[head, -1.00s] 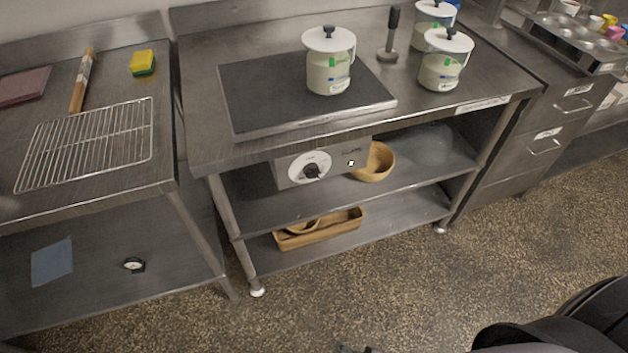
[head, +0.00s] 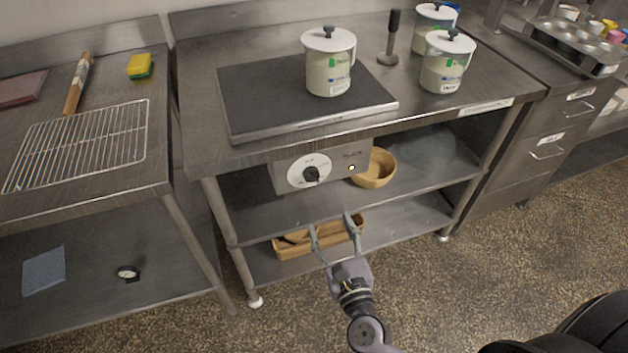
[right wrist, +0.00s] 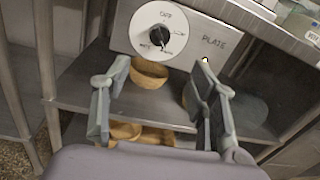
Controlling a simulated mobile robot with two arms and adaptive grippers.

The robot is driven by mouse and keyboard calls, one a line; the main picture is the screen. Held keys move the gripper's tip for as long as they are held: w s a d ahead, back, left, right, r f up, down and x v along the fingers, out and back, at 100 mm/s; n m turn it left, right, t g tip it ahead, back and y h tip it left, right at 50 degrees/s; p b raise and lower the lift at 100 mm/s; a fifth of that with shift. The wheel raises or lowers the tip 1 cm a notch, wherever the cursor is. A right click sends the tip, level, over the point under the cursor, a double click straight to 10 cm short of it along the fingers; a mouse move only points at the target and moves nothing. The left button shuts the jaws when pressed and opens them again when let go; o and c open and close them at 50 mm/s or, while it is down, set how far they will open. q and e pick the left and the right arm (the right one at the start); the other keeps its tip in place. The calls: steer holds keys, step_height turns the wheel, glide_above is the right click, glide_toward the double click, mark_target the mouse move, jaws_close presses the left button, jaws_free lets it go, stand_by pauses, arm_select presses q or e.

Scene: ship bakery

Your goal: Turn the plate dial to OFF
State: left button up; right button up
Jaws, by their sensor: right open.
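The plate dial (head: 311,174) is a black knob on a white disc, on a grey panel under the table's front edge. In the right wrist view the dial (right wrist: 160,35) shows OFF at the top of the disc; the panel beside it reads PLATE. The knob's pointer seems to be turned away from OFF, toward the lower right. My right gripper (head: 333,228) is open and empty, below the panel and apart from the dial. In the right wrist view its fingers (right wrist: 160,95) stand wide apart below the dial. My left gripper is not in view.
The dark hot plate (head: 270,95) on the table bears a white-lidded pot (head: 329,70). A small light (head: 351,168) sits right of the dial. A wooden bowl (head: 374,170) and a wooden tray (head: 290,250) are on the shelves below. A table leg (head: 225,225) stands at left.

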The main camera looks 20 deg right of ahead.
mark_target(314, 181)
steer(key=w, duration=0.4)
steer(key=w+p, duration=0.1)
steer(key=w, duration=0.9)
steer(key=shift+w+d+p, duration=0.25)
steer(key=shift+p, duration=0.1)
steer(key=shift+c, duration=0.4)
steer(key=c, duration=1.1)
